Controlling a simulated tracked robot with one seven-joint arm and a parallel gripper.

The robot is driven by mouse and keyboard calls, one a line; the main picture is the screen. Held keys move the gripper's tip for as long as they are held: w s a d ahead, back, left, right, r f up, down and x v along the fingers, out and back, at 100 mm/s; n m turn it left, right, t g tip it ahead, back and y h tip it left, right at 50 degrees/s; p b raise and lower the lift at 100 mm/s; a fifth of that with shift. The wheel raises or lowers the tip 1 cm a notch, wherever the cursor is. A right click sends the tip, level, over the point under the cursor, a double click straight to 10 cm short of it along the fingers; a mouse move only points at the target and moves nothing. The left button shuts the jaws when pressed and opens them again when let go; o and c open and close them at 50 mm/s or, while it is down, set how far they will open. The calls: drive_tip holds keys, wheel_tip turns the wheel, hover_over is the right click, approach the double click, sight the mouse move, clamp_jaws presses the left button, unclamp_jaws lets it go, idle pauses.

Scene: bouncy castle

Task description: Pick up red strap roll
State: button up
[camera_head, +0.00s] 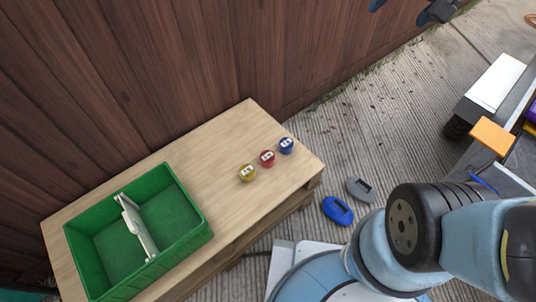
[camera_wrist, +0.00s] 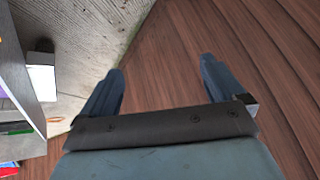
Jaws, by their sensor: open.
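The red strap roll (camera_head: 267,158) stands on a wooden table near its right end, between a yellow roll (camera_head: 247,173) and a blue roll (camera_head: 286,146). The three rolls form a short slanted row with small gaps. My gripper (camera_wrist: 158,82) is open and empty in the wrist view, its two dark fingers spread apart and pointing toward the wooden fence and concrete ground. In the head view, dark finger parts (camera_head: 408,8) show at the top edge, far from the rolls. The red roll is not in the wrist view.
A green divided bin (camera_head: 190,190) stands on the left of the wooden table (camera_head: 226,128). The wooden fence (camera_head: 215,60) runs close behind it. A blue object (camera_head: 337,210) and a grey one (camera_head: 359,188) lie on the ground by the table. A trolley stands at right.

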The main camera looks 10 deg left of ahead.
drive_tip(key=shift+o, duration=0.2)
drive_tip(key=w+a+f+y, duration=0.1)
drive_tip(key=w+a+f, duration=0.2)
drive_tip(key=w+a, duration=0.3)
drive_tip(key=shift+w+a, duration=0.3)
drive_tip(key=shift+a, duration=0.5)
drive_tip(key=w+a+f+m, duration=0.1)
drive_tip(key=w+a+f, duration=0.3)
drive_tip(key=a+f, duration=0.4)
drive_tip(key=w+a+f+m, duration=0.1)
drive_tip(key=w+a+f, duration=0.5)
drive_tip(key=a, duration=0.4)
drive_tip(key=s+a+f+m+t+h, duration=0.1)
drive_tip(key=s+a+f, duration=0.1)
drive_tip(key=a+f, duration=0.5)
drive_tip(key=s+a+f+m, duration=0.1)
drive_tip(key=s+a+f, duration=0.15)
drive_tip(key=f, duration=0.85)
drive_tip(key=t+h, duration=0.4)
drive_tip(key=h, duration=0.2)
approach(265, 160)
drive_tip(key=x, duration=0.5)
drive_tip(key=shift+w+d, duration=0.15)
drive_tip(key=shift+w, duration=0.05)
drive_tip(key=shift+x, duration=2.55)
drive_tip(key=shift+s, duration=0.1)
drive_tip(key=shift+c, duration=0.4)
